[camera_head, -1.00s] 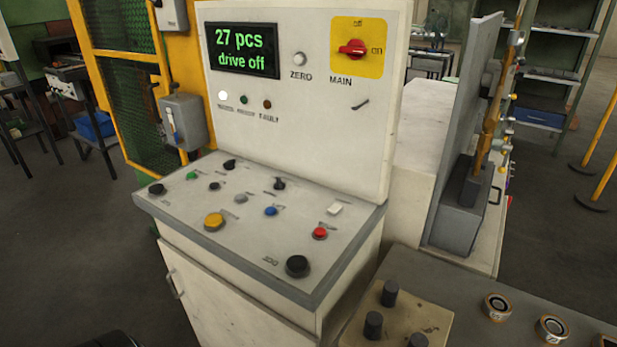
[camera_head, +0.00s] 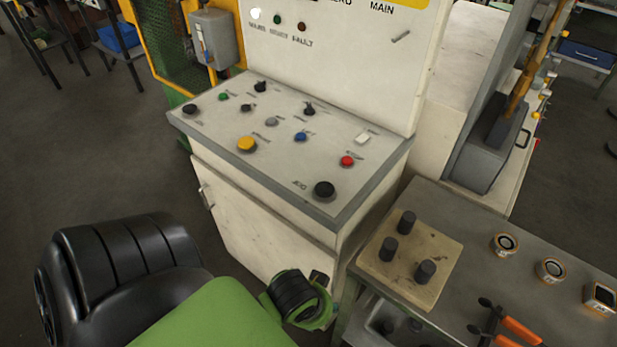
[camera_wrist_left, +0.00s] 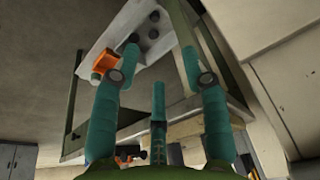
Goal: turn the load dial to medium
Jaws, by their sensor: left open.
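The control desk's sloped panel (camera_head: 210,125) carries several knobs and buttons in the head view. Black dial-like controls include a selector (camera_head: 308,108) at centre right, another (camera_head: 260,86) at the back, and a round knob (camera_head: 190,109) at the left. Their labels are too small to read, so I cannot tell which is the load dial or its setting. My left arm reaches in low in front of the desk. Its gripper (camera_wrist_left: 158,65) shows in the left wrist view, open, with teal fingers spread and nothing between them. My right gripper is not in view.
A large black knob (camera_head: 324,190) sits at the panel's front right corner. A grey bench (camera_head: 470,245) stands right of the desk, with a pegged plate (camera_head: 385,270), round gauges and orange-handled tools. Open floor lies to the left.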

